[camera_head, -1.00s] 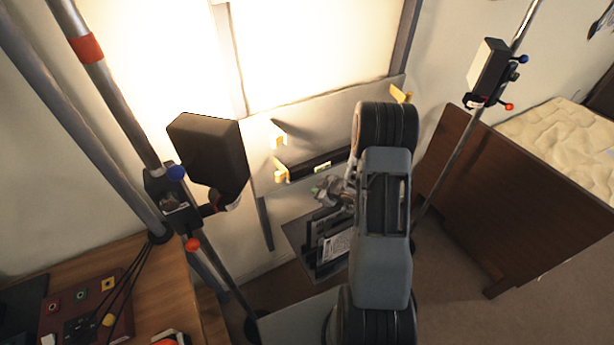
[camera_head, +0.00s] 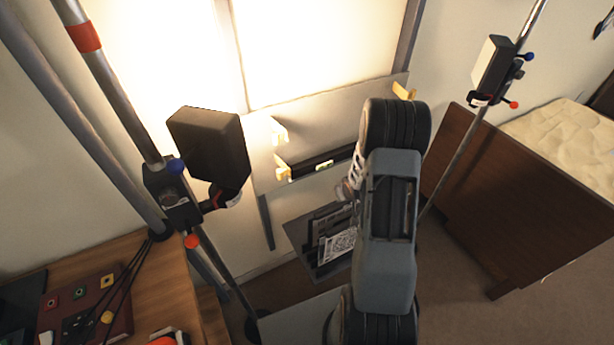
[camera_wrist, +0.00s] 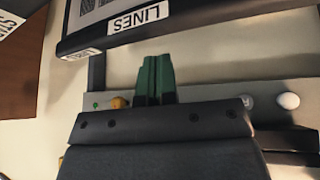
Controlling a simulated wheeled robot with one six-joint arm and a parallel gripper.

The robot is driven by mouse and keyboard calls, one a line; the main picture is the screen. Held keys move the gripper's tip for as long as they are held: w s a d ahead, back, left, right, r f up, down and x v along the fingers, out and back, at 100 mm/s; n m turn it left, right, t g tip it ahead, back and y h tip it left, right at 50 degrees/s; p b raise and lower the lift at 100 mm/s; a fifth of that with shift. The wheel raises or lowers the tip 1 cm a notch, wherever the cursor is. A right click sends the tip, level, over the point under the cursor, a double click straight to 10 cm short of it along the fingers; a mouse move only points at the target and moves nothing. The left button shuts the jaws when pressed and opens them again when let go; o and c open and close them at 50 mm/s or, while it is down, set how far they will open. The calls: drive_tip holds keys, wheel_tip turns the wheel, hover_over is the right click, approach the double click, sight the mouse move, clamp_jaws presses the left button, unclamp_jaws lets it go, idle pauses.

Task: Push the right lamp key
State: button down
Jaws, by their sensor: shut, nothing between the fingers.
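In the wrist view my gripper (camera_wrist: 155,75) is shut and empty, its two green fingertips side by side. Behind them runs a grey strip (camera_wrist: 205,100). At its right are a round white knob (camera_wrist: 288,101) and a pale disc (camera_wrist: 246,102) with an unclear letter. At its left are an orange knob (camera_wrist: 119,102) and a small green dot. I cannot tell which of these is the right lamp key. The fingertips overlap the strip between these knobs; contact cannot be told. In the head view my arm mostly hides my gripper.
A dark board labelled LINES (camera_wrist: 150,20) crosses the top of the wrist view. In the head view, lamp heads stand on poles at left (camera_head: 208,145) and right (camera_head: 490,65). Dark racked panels (camera_head: 325,240) stand left of my arm. A brown board (camera_head: 510,205) stands at right.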

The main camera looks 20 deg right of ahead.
sight(340, 224)
drive_tip(key=s+a+m+g+y, duration=0.1)
drive_tip(key=s+m, duration=0.1)
drive_tip(key=m, duration=0.2)
drive_tip(key=s+a+f+m+g+y+b, duration=0.1)
drive_tip(key=s+a+m+g, duration=0.1)
drive_tip(key=m, duration=0.3)
drive_tip(key=s+a+m+g+y, duration=0.1)
drive_tip(key=s+a+m+y, duration=0.1)
drive_tip(key=s+m, duration=0.2)
drive_tip(key=shift+a+f+m+g+b, duration=0.15)
drive_tip(key=shift+m+g+b, duration=0.25)
drive_tip(key=shift+m, duration=0.2)
drive_tip(key=w+a+m+t+y, duration=0.1)
drive_tip(key=w+m+t+y, duration=0.1)
drive_tip(key=m, duration=0.2)
drive_tip(key=w+a+r+m+t+y+b, duration=0.1)
drive_tip(key=w+m+t+y, duration=0.1)
drive_tip(key=m, duration=0.2)
drive_tip(key=w+a+r+m+t+y, duration=0.1)
drive_tip(key=w+m+t+y, duration=0.1)
drive_tip(key=m, duration=0.2)
drive_tip(key=shift+w+a+r+m+t+b, duration=0.2)
drive_tip(key=shift+a+m+t+b, duration=0.1)
drive_tip(key=shift+m+b, duration=0.1)
drive_tip(key=shift+w+d+r+m+t, duration=0.35)
drive_tip(key=shift+w+m+t, duration=0.15)
drive_tip(key=shift+m+t, duration=0.2)
